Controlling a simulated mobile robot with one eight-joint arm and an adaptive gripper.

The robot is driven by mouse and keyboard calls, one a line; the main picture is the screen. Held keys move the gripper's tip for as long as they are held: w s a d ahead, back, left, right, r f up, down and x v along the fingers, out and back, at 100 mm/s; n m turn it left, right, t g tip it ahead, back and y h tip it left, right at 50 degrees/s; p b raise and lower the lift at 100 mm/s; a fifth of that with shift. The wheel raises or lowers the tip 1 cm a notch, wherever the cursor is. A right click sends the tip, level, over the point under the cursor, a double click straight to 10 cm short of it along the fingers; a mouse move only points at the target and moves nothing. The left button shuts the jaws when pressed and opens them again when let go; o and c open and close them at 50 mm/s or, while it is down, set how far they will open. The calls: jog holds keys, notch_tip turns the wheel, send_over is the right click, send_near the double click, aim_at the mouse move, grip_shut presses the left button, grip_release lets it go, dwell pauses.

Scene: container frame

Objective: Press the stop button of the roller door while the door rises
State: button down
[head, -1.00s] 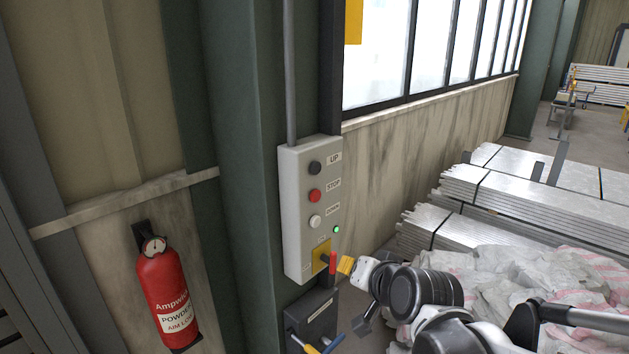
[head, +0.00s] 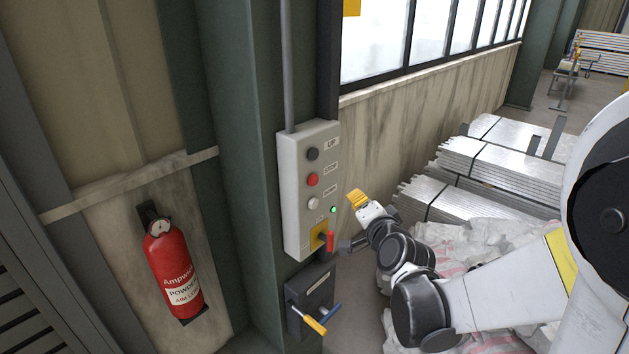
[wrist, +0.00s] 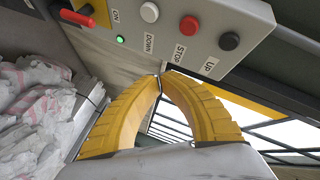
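The grey control box (head: 292,215) is fixed to the green column in the head view. It carries a black UP button (head: 312,154), the red STOP button (head: 313,180) below it, and a white DOWN button (head: 313,203). A green lamp (head: 333,210) is lit. A red-handled switch (head: 330,241) sits on a yellow plate at the bottom. My gripper (head: 355,197) is right of the box, apart from it. In the wrist view its yellow fingers (wrist: 161,76) meet at the tips with nothing between them. The red STOP button (wrist: 189,25) shows beyond the tips there. The roller door cannot be identified.
A dark box with yellow and blue handles (head: 312,300) is below the control box. A fire extinguisher (head: 171,268) hangs on the left wall. Stacked metal sheets (head: 500,165) and white sacks (head: 450,245) lie at the right.

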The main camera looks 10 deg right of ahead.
jog(key=w+a, duration=0.5)
jog(key=w, duration=0.2)
jog(key=shift+w+a, duration=0.1)
dwell(1.5)
jog(key=shift+w+a, duration=0.2)
jog(key=shift+w, duration=0.05)
jog(key=shift+w+a+b, duration=0.35)
jog(key=shift+w+b, duration=0.05)
jog(key=shift+w, duration=0.1)
dwell(1.0)
jog(key=shift+s+d, duration=0.6)
jog(key=shift+s, duration=0.2)
jog(key=s+d, duration=0.1)
jog(key=s, duration=0.1)
jog(key=s+d, duration=0.2)
dwell(0.5)
